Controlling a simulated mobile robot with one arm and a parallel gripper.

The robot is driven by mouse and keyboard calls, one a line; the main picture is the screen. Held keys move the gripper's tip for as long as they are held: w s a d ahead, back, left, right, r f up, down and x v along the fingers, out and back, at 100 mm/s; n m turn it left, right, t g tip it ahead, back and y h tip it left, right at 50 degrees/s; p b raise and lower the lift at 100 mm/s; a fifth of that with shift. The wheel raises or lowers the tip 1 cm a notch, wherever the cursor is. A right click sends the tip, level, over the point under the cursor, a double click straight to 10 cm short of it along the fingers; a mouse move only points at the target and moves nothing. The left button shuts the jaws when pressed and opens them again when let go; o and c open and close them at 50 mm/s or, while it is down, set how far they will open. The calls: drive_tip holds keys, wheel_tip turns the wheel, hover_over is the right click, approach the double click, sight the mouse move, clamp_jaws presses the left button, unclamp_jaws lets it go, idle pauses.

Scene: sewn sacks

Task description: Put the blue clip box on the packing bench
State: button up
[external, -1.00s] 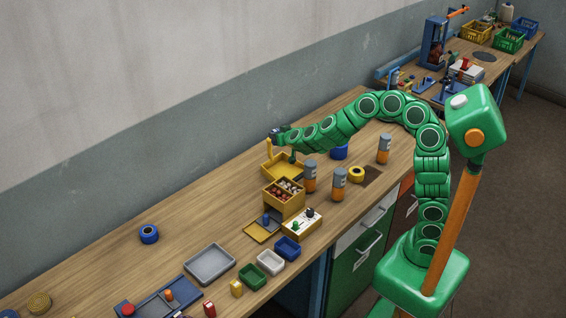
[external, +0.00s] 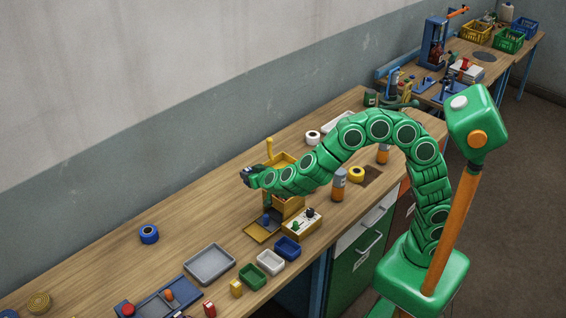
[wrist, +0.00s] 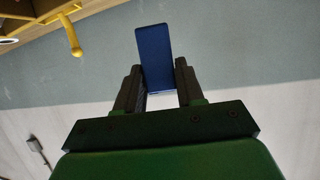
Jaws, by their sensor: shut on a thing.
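A blue box (wrist: 155,50), seen as a flat blue face in the wrist view, sits between the two dark fingers of my gripper (wrist: 158,78). My gripper is shut on it; I take it for the clip box. In the external view my gripper (external: 247,177) is raised above the long wooden bench (external: 190,200), left of a yellow box-like fixture (external: 287,206) with an upright peg. The held box is too small to make out clearly there. A second wooden bench (external: 471,52) stands at the back right. I cannot tell which is the packing bench.
A yellow-and-cream control box (external: 302,223), small blue, white and green bins (external: 270,262), a grey tray (external: 209,264) and a blue tape roll (external: 149,234) lie on the long bench. Grey-and-orange cylinders stand under my arm. The left middle is mostly clear.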

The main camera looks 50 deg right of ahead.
drive_tip(key=s+a+f+n+y, duration=0.1)
drive_tip(key=s+a+f, duration=0.1)
drive_tip(key=s+a, duration=1.2)
drive_tip(key=s+a+f+n+y, duration=0.1)
drive_tip(key=s+a, duration=0.9)
drive_tip(key=s, duration=0.8)
drive_tip(key=shift+w+a+f, duration=1.15)
drive_tip(key=shift+a+f, duration=0.45)
drive_tip(key=shift+a, duration=0.35)
drive_tip(key=shift+w+a+f, duration=1.15)
drive_tip(key=shift+a+f, duration=0.45)
drive_tip(key=shift+a, duration=0.3)
drive_tip(key=shift+w+a+f, duration=1.15)
drive_tip(key=shift+a+f, duration=0.45)
drive_tip(key=shift+a, duration=0.35)
drive_tip(key=shift+a+f, duration=0.1)
drive_tip(key=shift+f, duration=1.55)
drive_tip(key=shift+f, duration=0.15)
drive_tip(key=o, duration=0.7)
drive_tip(key=shift+o, duration=0.2)
